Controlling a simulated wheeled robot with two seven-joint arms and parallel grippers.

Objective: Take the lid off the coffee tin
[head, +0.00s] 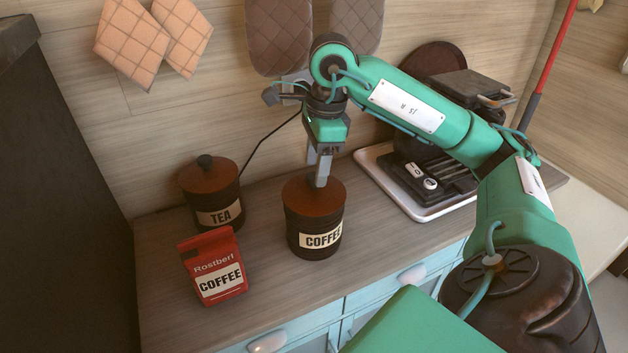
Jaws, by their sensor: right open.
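The coffee tin (306,241) is dark with a cream COFFEE label and stands upright on the counter. Its brown lid (303,198) sits on top of it. My right gripper (319,180) points down at the lid from above, its fingertips at the right part of the lid top. The lid's knob cannot be seen; the fingers may hide it. The right gripper is open, and I cannot tell whether it touches the lid. My left gripper is not in view.
A tea tin (217,213) with a knobbed lid stands to the left on the counter (255,300). A red coffee bag (214,266) stands in front of it. A black appliance on a white tray (409,208) is at the right. Oven mitts (279,35) hang on the wall behind.

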